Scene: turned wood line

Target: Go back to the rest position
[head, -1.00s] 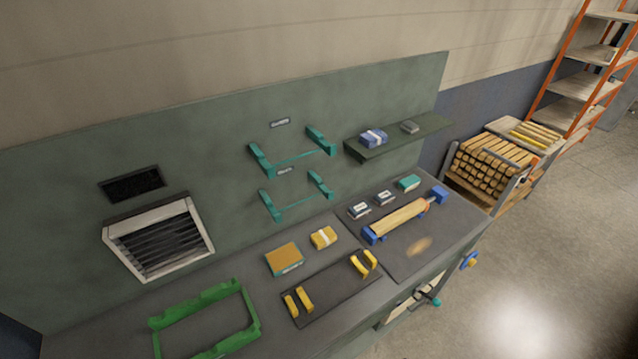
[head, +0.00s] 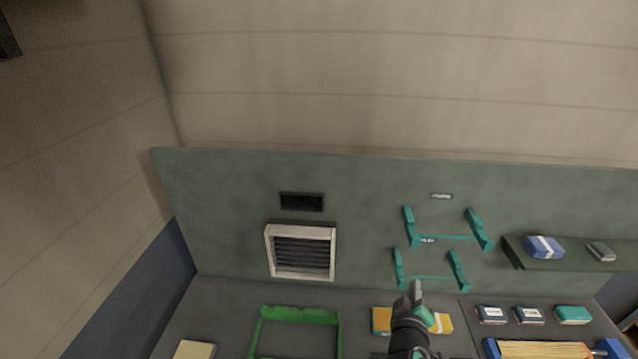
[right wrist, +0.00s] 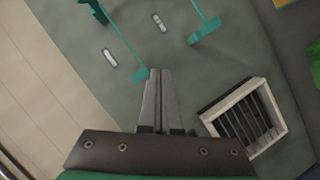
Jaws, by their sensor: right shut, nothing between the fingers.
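My right gripper (head: 415,291) shows at the bottom of the head view, pointing up in front of the bench's back panel. Its fingers are together with nothing between them. It hides part of a yellow-orange block (head: 381,320) and a yellow pack (head: 442,323) on the bench. In the right wrist view the closed fingers (right wrist: 158,75) are in front of the green panel, between a teal bracket and the vent. My left gripper is not in view.
Teal brackets (head: 407,226) stick out from the panel (head: 230,215), with a shelf (head: 570,262) to their right. A vent (head: 302,252) is on the panel.

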